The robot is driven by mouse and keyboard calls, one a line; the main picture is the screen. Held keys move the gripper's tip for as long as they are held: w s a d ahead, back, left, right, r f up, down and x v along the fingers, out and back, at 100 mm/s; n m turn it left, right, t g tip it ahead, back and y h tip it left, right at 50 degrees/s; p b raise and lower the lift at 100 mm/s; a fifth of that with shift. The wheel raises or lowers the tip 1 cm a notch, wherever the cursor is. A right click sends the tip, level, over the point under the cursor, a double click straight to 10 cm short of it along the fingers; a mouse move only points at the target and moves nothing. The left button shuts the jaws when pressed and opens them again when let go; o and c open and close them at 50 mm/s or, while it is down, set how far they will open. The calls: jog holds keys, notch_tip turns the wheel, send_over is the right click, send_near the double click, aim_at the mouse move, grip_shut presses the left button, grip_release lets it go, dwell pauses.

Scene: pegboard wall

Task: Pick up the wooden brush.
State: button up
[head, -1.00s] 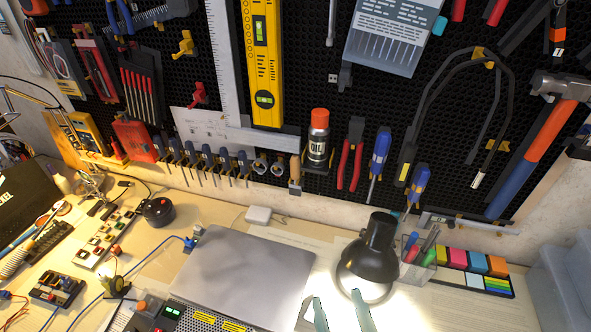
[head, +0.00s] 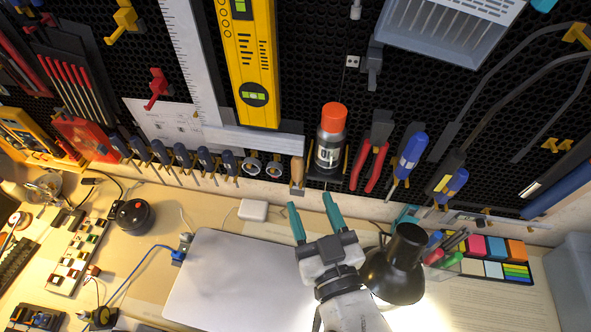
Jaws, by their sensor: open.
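A small wooden piece (head: 297,171), which looks like the brush's handle, hangs upright at the bottom of the pegboard, just left of the oil can (head: 330,140). A dark grey holder (head: 297,190) sits at its lower end, so its bristles cannot be made out. My gripper (head: 311,200), with teal fingers, is open and empty. In the picture its fingertips are just below and right of the wooden piece and appear apart from it. Depth between them is hard to judge.
Red-handled pliers (head: 372,160) and a blue screwdriver (head: 408,155) hang to the right. Several small screwdrivers (head: 180,158) hang to the left. A black lamp (head: 398,265) stands right of my arm, and a closed laptop (head: 235,280) lies below.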

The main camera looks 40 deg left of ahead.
aim_at(299, 172)
jog(key=shift+p+x, duration=1.2)
jog(key=shift+x, duration=2.6)
jog(key=shift+w+d, duration=0.1)
jog(key=shift+w, duration=0.05)
jog(key=shift+c, duration=0.4)
grip_shut()
